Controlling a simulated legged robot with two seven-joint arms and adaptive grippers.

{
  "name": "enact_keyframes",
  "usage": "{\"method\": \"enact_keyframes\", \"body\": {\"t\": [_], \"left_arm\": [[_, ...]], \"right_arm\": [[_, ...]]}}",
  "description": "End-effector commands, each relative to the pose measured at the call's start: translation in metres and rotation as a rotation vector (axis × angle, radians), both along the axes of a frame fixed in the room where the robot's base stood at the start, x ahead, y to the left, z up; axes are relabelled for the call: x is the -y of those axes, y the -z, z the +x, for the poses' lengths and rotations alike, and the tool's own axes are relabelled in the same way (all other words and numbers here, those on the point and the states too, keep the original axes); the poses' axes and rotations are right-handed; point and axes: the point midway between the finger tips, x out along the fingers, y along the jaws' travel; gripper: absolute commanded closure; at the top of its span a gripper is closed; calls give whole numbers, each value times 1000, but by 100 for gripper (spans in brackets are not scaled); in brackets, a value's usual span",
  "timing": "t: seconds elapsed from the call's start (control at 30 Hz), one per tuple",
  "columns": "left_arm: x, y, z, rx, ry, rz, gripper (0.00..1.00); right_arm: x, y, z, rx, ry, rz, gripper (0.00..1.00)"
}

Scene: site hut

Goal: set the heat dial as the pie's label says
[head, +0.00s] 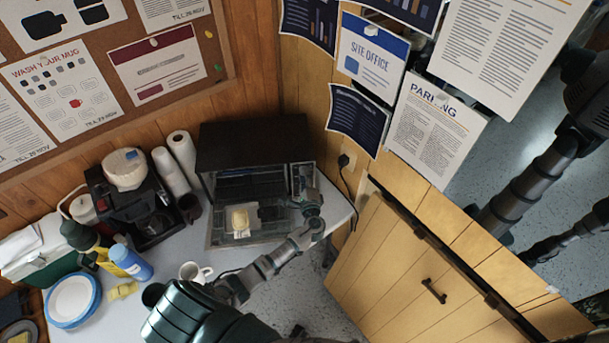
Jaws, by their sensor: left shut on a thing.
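The dark mini oven (250,144) stands on the white worktop, its front facing me. A small yellow pie (239,217) shows low at its front, with a pale label (241,233) too small to read. My left gripper (307,188) is at the right end of the oven's front, where the control panel is. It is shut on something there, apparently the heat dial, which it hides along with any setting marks. My right arm shows at the right, but its gripper cannot be made out.
A cable (347,186) hangs from a wall socket beside the oven.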

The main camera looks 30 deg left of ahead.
Motion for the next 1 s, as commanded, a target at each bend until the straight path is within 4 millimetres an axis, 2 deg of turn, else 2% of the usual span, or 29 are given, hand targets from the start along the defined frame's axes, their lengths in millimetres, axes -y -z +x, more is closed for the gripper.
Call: {"method": "enact_keyframes", "body": {"t": [0.03, 0.7, 0.73, 0.8, 1.0], "left_arm": [[3, 5, -1, -21, 5, 8, 100], [4, 8, -2, -58, 6, 51, 100], [4, 8, -2, -58, 6, 51, 63], [3, 8, -2, -58, 5, 50, 45], [2, 6, -2, -55, 3, 51, 45]], "right_arm": [[0, -1, 0, 0, 0, 0, 100], [0, -3, 0, 0, 0, 0, 100], [0, -3, 0, 0, 0, 0, 100], [0, -3, 0, 0, -1, 0, 100], [0, -3, 0, 0, -1, 0, 100]]}}
